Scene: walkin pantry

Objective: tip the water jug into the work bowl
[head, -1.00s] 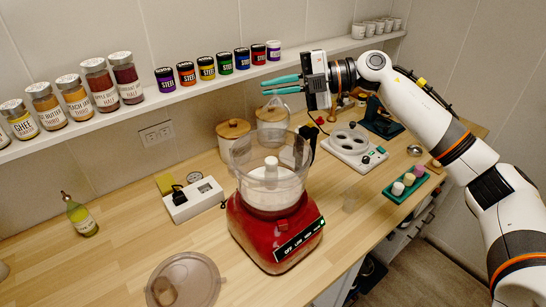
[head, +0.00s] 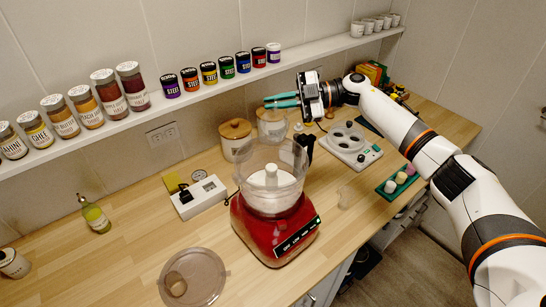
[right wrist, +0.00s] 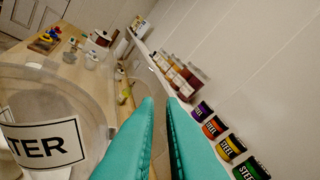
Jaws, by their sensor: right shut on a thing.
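The work bowl (head: 258,190) is a clear bowl with a white centre post on a red food processor (head: 275,235). My right gripper (head: 283,101) is above and behind it in the head view, its teal fingers pointing left and nearly together. In the right wrist view, the fingers (right wrist: 160,115) lie beside the clear water jug (right wrist: 50,105), whose label reads "TER". The jaws are shut on the jug, though the exact grip is unclear. My left gripper is not in view.
A shelf (head: 200,99) with several jars runs along the wall behind my right gripper. Wooden-lidded canisters (head: 236,128) stand behind the bowl. A white burner unit (head: 350,150) is to the right. A clear round lid (head: 205,275) lies at front left.

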